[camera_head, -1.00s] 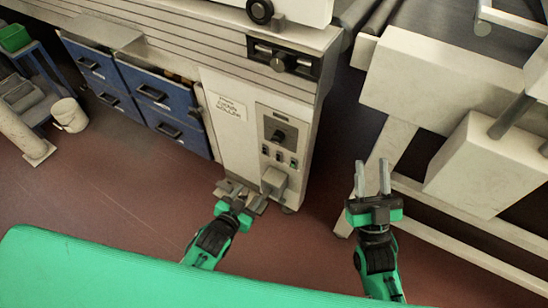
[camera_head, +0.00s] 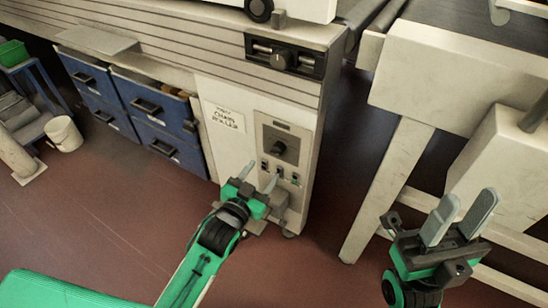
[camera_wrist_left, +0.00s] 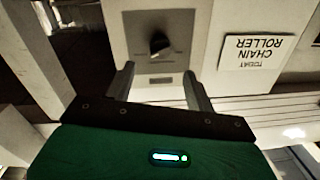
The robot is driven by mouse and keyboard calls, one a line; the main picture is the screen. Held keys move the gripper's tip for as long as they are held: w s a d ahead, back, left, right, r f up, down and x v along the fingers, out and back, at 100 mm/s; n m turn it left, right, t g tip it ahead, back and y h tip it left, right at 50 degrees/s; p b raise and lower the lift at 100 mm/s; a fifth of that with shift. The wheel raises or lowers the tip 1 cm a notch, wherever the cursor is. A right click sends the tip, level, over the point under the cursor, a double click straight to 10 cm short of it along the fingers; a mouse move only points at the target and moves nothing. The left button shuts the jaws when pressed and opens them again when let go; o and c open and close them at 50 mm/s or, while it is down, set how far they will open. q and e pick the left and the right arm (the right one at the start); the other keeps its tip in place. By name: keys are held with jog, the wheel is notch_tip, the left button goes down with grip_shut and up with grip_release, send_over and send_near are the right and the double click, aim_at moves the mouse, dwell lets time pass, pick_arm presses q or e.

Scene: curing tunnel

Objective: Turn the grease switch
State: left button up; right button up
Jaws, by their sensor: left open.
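A black rotary knob (camera_head: 279,148) sits on a grey plate on the white cabinet's control panel. No label naming it as the grease switch is readable. In the left wrist view the knob (camera_wrist_left: 160,44) lies ahead of and between the fingers, not touched. My left gripper (camera_head: 261,173) is open and empty, just below and left of the knob in the head view; it also shows in the left wrist view (camera_wrist_left: 160,75). My right gripper (camera_head: 469,203) is open and empty at the right, away from the panel.
Small switches (camera_head: 280,173) sit below the knob. A paper sign (camera_head: 224,117) reading "chain roller" is left of it. Another dark knob panel (camera_head: 284,57) is above. Blue drawers (camera_head: 149,107) stand left. A white machine frame (camera_head: 389,185) stands right.

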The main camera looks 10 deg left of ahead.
aim_at(275, 154)
pick_arm(q)
jog(key=b+x, duration=0.1)
jog(key=x, duration=0.6)
jog(key=shift+w+d+b, duration=0.1)
jog(key=shift+w+b, duration=0.3)
jog(key=c, duration=1)
